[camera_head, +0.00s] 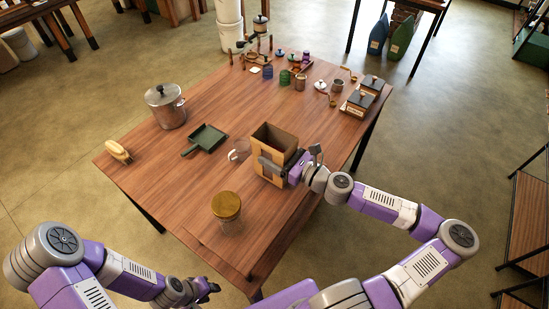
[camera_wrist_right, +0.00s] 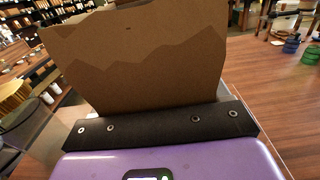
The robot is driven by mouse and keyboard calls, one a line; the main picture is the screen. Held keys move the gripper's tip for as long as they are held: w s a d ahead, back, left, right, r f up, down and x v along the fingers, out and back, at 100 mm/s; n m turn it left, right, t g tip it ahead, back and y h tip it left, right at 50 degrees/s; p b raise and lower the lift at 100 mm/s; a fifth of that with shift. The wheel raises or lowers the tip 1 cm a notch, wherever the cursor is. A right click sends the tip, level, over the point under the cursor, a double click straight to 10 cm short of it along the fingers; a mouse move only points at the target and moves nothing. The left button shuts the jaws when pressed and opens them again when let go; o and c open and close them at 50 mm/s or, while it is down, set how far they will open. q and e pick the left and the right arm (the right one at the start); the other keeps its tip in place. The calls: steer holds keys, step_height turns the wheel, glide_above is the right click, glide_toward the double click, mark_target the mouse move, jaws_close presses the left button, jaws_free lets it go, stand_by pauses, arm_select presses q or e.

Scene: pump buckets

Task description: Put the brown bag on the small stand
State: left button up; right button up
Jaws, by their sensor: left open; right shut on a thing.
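The brown bag (camera_head: 270,165) is upright with its open top facing up, near the middle right of the wooden table. My right gripper (camera_head: 280,170) is shut on its right side. In the right wrist view, the bag (camera_wrist_right: 150,60) fills the space beyond the dark gripper bar (camera_wrist_right: 160,130). I cannot tell whether its base touches the table. My left gripper (camera_head: 208,290) is open and empty, low at the table's front edge. I cannot clearly tell which thing is the small stand; a low wooden frame (camera_head: 257,57) stands at the far end.
On the table (camera_head: 165,190), a glass cup (camera_head: 239,151) is just left of the bag, with a lidded jar (camera_head: 227,208) in front. A green dustpan-like tray (camera_head: 205,138), steel pot (camera_head: 166,107) and brush (camera_head: 118,152) are left. Several small items crowd the far end.

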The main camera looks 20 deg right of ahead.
steer(key=shift+w+f, duration=0.1)
steer(key=shift+f, duration=0.55)
steer(key=o, duration=1.4)
steer(key=shift+f, duration=0.15)
steer(key=shift+o, duration=0.2)
steer(key=shift+r, duration=0.2)
steer(key=p+v, duration=0.1)
steer(key=v, duration=1.1)
steer(key=shift+d, duration=0.1)
